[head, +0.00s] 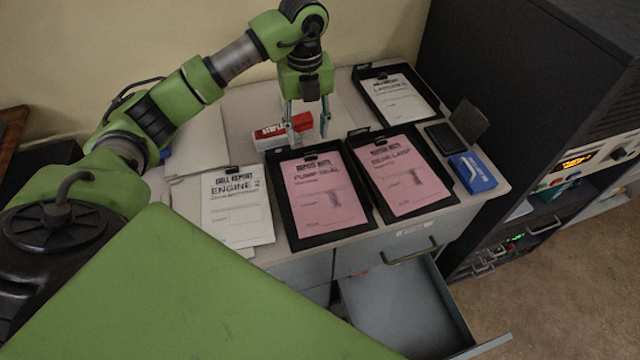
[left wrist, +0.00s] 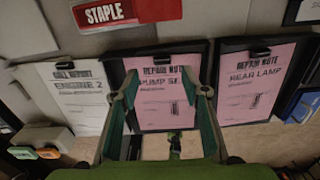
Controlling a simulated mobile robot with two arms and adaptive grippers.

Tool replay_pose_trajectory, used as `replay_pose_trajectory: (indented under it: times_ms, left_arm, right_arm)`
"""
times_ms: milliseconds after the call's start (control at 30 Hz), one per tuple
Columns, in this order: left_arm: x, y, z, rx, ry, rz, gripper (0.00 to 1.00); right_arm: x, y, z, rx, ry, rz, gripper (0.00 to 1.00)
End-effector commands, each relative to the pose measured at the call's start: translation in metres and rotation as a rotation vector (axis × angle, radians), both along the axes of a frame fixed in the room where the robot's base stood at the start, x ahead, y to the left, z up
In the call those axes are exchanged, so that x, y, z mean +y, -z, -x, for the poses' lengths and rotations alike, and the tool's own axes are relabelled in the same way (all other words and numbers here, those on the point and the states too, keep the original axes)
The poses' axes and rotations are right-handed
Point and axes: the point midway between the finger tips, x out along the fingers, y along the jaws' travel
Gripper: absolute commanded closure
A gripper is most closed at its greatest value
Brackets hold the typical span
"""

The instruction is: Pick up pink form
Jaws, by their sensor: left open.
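Two pink forms lie in black trays on the cabinet top. The "Pump Seal" pink form (head: 322,200) is in the left tray (head: 288,220), and the "Rear Lamp" pink form (head: 402,185) is in the right tray (head: 442,160). My left gripper (head: 308,124) is open and empty, pointing down above the far edge of the Pump Seal tray. In the left wrist view, the Pump Seal form (left wrist: 166,112) shows between my gripper's fingers (left wrist: 168,90), which cover parts of its edges. The Rear Lamp form (left wrist: 260,85) is to the right there. My right gripper is not seen.
A red and white staple box (head: 268,137) stands beside my gripper. A white "Engine 2" sheet (head: 238,208) lies left of the trays. Another tray with a white form (head: 398,100) is behind. A blue box (head: 473,173) is at right. A drawer (head: 405,310) stands open below.

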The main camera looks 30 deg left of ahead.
Motion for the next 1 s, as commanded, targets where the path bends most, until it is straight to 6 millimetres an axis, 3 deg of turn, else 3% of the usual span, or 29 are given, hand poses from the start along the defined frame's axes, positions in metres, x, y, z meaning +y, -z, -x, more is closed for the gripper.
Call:
replay_pose_trajectory:
  times_ms: [267, 500, 800, 833, 967, 1000]
  left_arm:
    - [-0.003, 0.021, 0.001, 0.004, 0.001, 0.001, 0.58]
    - [-0.007, 0.056, 0.002, 0.002, 0.000, 0.001, 0.58]
    - [-0.006, 0.064, 0.001, -0.001, 0.001, 0.001, 0.58]
    - [-0.006, 0.064, 0.001, -0.001, 0.001, 0.001, 0.61]
    - [-0.006, 0.064, 0.001, -0.001, 0.001, 0.001, 0.95]
    - [-0.006, 0.064, 0.001, -0.001, 0.001, 0.001, 0.97]
  right_arm:
    - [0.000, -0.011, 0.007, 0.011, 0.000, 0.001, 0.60]
    - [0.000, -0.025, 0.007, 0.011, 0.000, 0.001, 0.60]
    - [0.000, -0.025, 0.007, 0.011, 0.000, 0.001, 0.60]
    - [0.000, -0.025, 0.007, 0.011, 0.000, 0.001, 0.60]
    - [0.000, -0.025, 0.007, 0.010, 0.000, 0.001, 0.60]
    - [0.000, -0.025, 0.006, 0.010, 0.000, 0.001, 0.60]
